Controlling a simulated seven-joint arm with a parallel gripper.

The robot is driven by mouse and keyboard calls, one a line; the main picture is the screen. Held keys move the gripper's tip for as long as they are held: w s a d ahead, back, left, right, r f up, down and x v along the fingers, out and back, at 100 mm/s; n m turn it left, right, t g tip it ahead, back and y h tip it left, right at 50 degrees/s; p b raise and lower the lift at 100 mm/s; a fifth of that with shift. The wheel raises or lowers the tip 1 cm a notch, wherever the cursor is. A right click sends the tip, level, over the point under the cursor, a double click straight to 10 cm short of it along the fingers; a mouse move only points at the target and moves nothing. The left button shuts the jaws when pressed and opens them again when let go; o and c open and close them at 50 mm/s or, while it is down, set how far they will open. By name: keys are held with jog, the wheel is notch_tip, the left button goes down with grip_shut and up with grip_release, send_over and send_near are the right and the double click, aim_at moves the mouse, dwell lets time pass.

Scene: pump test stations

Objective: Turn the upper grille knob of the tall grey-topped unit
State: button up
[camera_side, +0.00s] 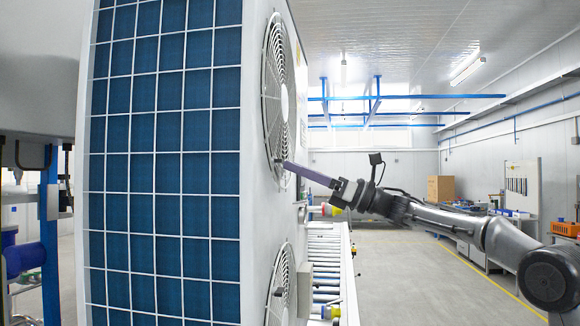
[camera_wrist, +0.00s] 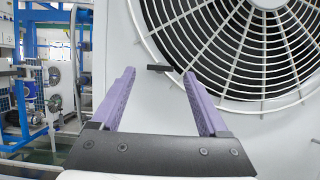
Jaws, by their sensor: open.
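The tall unit (camera_side: 262,215) is a white cabinet with blue gridded side panels and two round fan grilles on its front; its top is out of view. The upper grille (camera_side: 278,85) fills the upper right of the wrist view (camera_wrist: 222,60). A small black bar, apparently the upper grille knob (camera_wrist: 158,68), lies level at the grille's lower left rim. My gripper (camera_wrist: 159,73) is open, its purple fingers pointing at the cabinet front, with the bar between the fingertips in the picture. In the side view my gripper (camera_side: 288,166) reaches the grille's lower edge; contact cannot be told.
The lower grille (camera_side: 281,290) is below my arm. A roller conveyor (camera_side: 325,262) and yellow-and-red fittings (camera_side: 330,210) stand beside the cabinet. Blue-framed equipment (camera_wrist: 38,110) stands at the left of the wrist view. The floor at right (camera_side: 420,280) is clear.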

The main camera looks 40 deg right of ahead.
aim_at(279, 161)
jog(key=shift+x, duration=1.2)
grip_shut()
jog(key=shift+s+m, duration=0.1)
jog(key=shift+m, duration=0.3)
jog(key=shift+s+a+r+m+t+h, duration=0.2)
jog(key=shift+m+h, duration=1.25)
jog(key=shift+m, duration=1.9)
jog(key=shift+w+d+r+m+t+h, duration=0.1)
jog(key=shift+m+t+h, duration=0.15)
jog(key=shift+m+h, duration=2.15)
jog(key=shift+s+a+r+m+t+h, duration=0.2)
jog(key=shift+m+h, duration=0.25)
jog(key=shift+m, duration=4.2)
